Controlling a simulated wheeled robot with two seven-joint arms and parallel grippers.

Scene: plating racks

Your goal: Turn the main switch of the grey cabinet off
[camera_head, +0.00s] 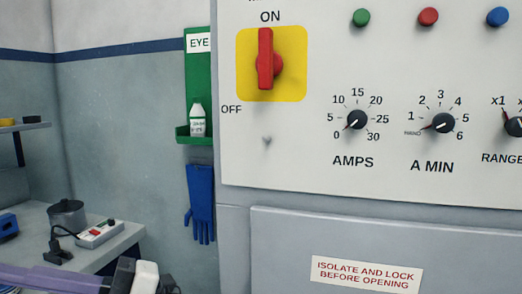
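The main switch is a red handle (265,60) on a yellow square plate (298,88), high on the pale panel of the grey cabinet (235,230). The handle stands upright, its upper end toward the ON label above. The OFF label is at the plate's lower left. My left gripper (168,286) shows only in part at the bottom edge, left of the cabinet and well below the switch, apart from it. Its fingers are too cut off to tell open from shut. My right gripper is not in view.
The panel also carries the AMPS knob (356,119), the A MIN knob (441,122) and coloured lamps (428,16). A green eyewash holder (196,80) and blue gloves (201,203) hang left of the cabinet. A bench (110,255) stands at left. The space before the switch is clear.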

